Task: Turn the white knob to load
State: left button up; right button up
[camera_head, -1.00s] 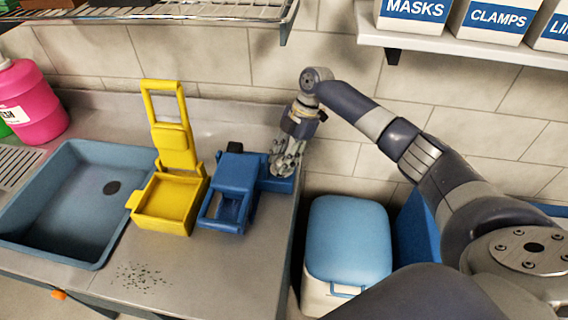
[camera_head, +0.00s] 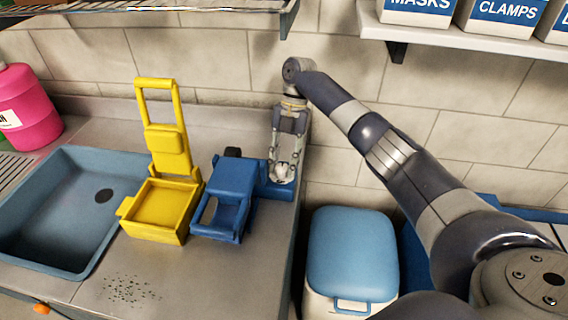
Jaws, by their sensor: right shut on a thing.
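A small white knob (camera_head: 284,171) shows on the low blue base (camera_head: 276,191) near the right end of the counter. My right gripper (camera_head: 286,168) points down from above with its fingers on either side of the knob and is shut on it. The fingers hide part of the knob, and its turn angle cannot be read. A blue box-like unit (camera_head: 236,175) with an open frame at its front stands directly left of the base. My left gripper is not in view.
A yellow unit (camera_head: 160,210) with a raised lid stands left of the blue one. A blue sink (camera_head: 60,215) lies farther left. A blue-lidded bin (camera_head: 352,250) stands right of the counter. A shelf (camera_head: 460,48) with labelled boxes is above my right arm.

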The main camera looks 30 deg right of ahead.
jog(key=shift+a, duration=0.2)
jog(key=o, duration=1)
jog(key=shift+s, duration=0.1)
jog(key=shift+o, duration=0.2)
jog(key=v, duration=0.8)
jog(key=shift+f, duration=0.1)
